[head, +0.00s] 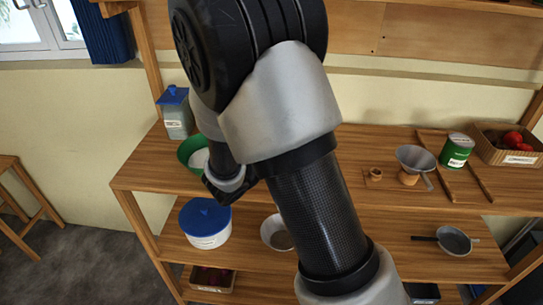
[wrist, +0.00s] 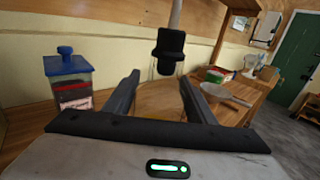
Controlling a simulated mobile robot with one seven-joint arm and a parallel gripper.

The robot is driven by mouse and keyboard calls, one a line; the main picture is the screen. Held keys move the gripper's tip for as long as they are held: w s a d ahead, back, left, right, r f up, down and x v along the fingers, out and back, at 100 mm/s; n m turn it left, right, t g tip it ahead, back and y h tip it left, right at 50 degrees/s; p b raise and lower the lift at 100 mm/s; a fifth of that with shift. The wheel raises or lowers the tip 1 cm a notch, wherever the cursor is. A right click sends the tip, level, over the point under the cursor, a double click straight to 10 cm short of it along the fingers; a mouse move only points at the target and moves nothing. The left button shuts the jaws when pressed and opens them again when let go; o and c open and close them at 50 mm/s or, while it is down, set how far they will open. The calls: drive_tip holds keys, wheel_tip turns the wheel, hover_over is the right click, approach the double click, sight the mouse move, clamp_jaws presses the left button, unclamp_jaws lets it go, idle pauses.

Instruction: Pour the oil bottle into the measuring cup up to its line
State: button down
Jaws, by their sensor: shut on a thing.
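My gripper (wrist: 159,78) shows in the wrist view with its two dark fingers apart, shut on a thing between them. A see-through amber patch (wrist: 158,102) lies low between the fingers. It fits the oil bottle, but its outline is hard to make out. In the head view my arm covers most of the gripper; a dark part of it (head: 222,187) shows over the shelf's front edge, right of a green bowl. I cannot pick out the measuring cup or its line in either view.
The green bowl (head: 192,149) holds something white. A blue-lidded jar (head: 176,122) stands behind it. Right on the wooden shelf (head: 330,165) are a strainer (head: 415,158), a green can (head: 456,151) and a box (head: 512,157) of red produce. A blue-lidded tub (head: 205,225) stands below.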

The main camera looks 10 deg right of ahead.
wheel_tip(320, 180, up, 7)
drive_tip(key=p, duration=0.6)
